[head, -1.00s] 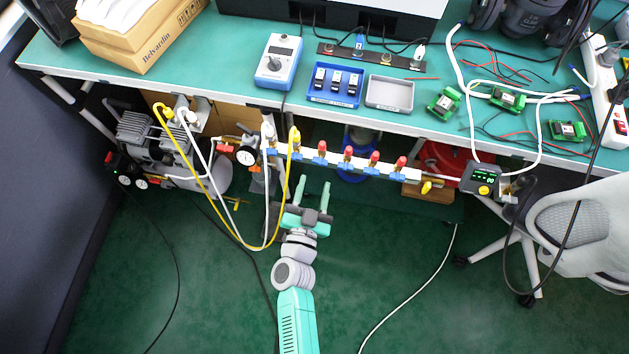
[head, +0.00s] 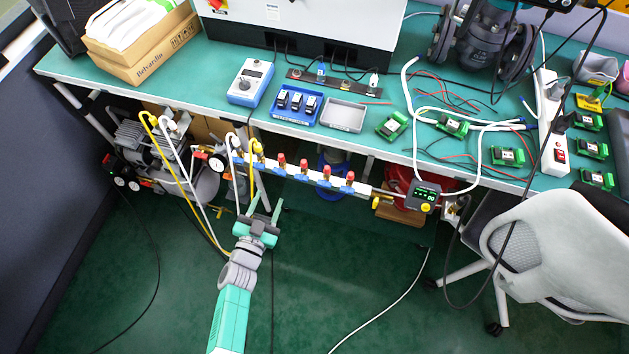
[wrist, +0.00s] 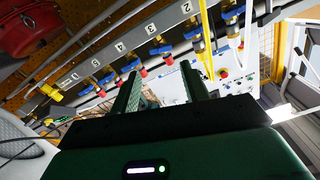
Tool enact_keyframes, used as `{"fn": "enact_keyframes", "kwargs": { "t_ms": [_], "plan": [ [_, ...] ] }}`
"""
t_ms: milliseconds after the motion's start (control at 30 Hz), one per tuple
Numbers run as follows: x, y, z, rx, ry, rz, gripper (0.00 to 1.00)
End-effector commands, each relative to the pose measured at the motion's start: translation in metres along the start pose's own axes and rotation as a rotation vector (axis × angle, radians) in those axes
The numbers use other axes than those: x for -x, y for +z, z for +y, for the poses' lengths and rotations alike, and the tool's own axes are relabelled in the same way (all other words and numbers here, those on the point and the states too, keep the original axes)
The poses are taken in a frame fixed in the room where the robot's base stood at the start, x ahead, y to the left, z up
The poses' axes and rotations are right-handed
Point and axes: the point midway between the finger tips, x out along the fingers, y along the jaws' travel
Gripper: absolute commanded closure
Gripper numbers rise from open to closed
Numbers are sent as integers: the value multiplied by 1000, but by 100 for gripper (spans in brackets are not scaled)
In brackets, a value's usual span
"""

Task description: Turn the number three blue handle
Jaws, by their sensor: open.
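A white manifold bar (head: 375,191) runs below the bench's front edge, with a row of red-capped valves and blue handles. In the wrist view its face carries printed numbers. The number three blue handle (wrist: 131,69) is beside the printed 3, and it looks small in the head view (head: 303,178). My gripper (head: 267,202) is open and empty, below and in front of the manifold's left part, apart from every handle.
Yellow and white hoses (head: 183,190) hang just left of my gripper. A display unit (head: 426,196) sits at the manifold's right end. A white chair (head: 545,245) stands at the right. The bench (head: 385,150) overhangs the manifold. The green floor in front is mostly clear.

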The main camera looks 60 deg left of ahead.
Motion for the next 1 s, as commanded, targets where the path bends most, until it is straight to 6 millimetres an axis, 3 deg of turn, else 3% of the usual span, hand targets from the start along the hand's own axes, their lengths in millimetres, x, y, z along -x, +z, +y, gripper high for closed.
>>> {"fn": "enact_keyframes", "kwargs": {
  "t_ms": [133,500,833,1000],
  "plan": [
    [-13,1,1,0,1,4,55],
    [-74,1,2,1,3,2,55],
    [-79,0,2,0,4,1,55],
    [-79,-1,2,0,4,2,87]
  ]
}}
